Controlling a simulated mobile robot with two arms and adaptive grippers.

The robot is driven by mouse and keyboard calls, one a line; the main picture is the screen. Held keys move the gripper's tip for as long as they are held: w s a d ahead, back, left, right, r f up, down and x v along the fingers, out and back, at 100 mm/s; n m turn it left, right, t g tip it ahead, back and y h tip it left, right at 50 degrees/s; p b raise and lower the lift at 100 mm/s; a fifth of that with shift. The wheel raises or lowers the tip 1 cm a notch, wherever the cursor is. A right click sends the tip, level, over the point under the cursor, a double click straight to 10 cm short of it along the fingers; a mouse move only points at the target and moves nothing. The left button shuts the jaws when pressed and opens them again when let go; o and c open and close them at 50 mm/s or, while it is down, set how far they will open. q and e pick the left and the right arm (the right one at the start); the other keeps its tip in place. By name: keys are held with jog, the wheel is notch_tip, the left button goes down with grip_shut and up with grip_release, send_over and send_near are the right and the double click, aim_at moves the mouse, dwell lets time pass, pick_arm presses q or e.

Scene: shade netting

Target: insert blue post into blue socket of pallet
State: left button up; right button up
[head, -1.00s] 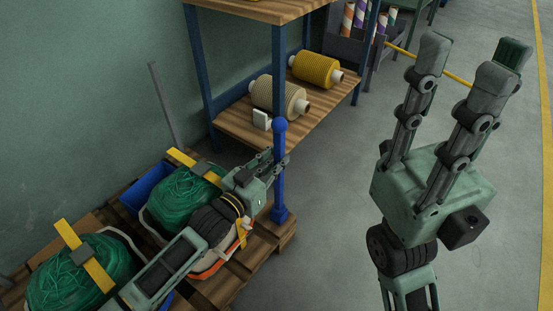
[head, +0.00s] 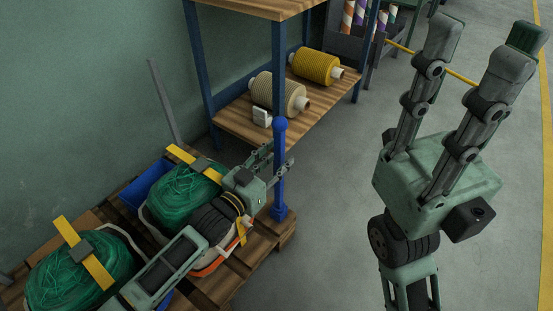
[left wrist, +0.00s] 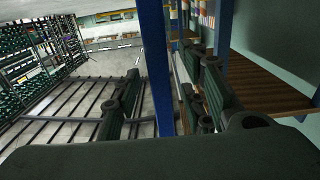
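The blue post (head: 280,185) with a round top stands upright at the right corner of the wooden pallet (head: 262,244). Its lower end meets the blue socket (head: 279,214); how deep it sits inside cannot be seen. My left gripper (head: 279,155) is open, with its fingers spread on either side of the post at about mid height. The left wrist view shows the blue post (left wrist: 157,65) between the parted fingers, with gaps visible beside it. My right gripper (head: 486,42) is open and empty, raised over the floor at the right.
Green netting bundles (head: 185,193) with yellow straps lie on the pallet, beside a blue bin (head: 147,184). A shelf (head: 232,118) with a beige roll (head: 285,93) and a yellow roll (head: 314,66) stands behind the post. The floor between the pallet and my right arm is clear.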

pick_arm(q)
jog(key=shift+s+a+f, duration=0.1)
jog(key=v, duration=0.7)
jog(key=shift+s, duration=0.1)
dwell(0.4)
